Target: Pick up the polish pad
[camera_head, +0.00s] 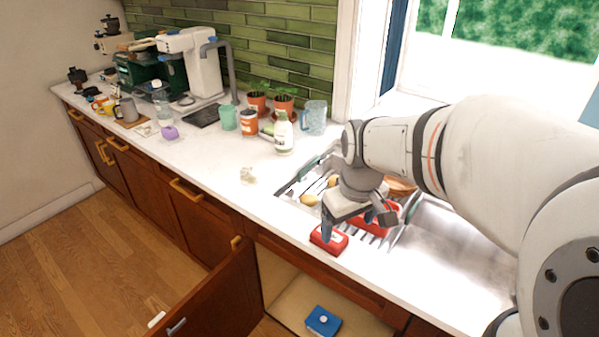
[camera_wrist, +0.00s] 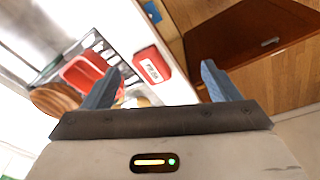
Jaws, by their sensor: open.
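A small red block with white lettering, which looks like the polish pad, lies on the counter's front edge beside the sink (camera_head: 328,238). In the wrist view the red block (camera_wrist: 150,66) shows between and beyond my fingertips; I cannot read its lettering. My gripper (camera_head: 357,222) is open and empty, above and just right of the red block in the head view. Its two blue-grey fingers are spread wide in the wrist view (camera_wrist: 160,70), apart from the block. One finger overlaps the block's upper edge in the head view.
A drying rack (camera_head: 290,195) with a red container (camera_head: 375,222) and a wooden bowl (camera_head: 400,186) sits behind the block. A cabinet door (camera_head: 215,300) stands open below, with a blue box (camera_head: 322,321) inside. A white bottle (camera_head: 283,135) and potted plants stand farther back.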

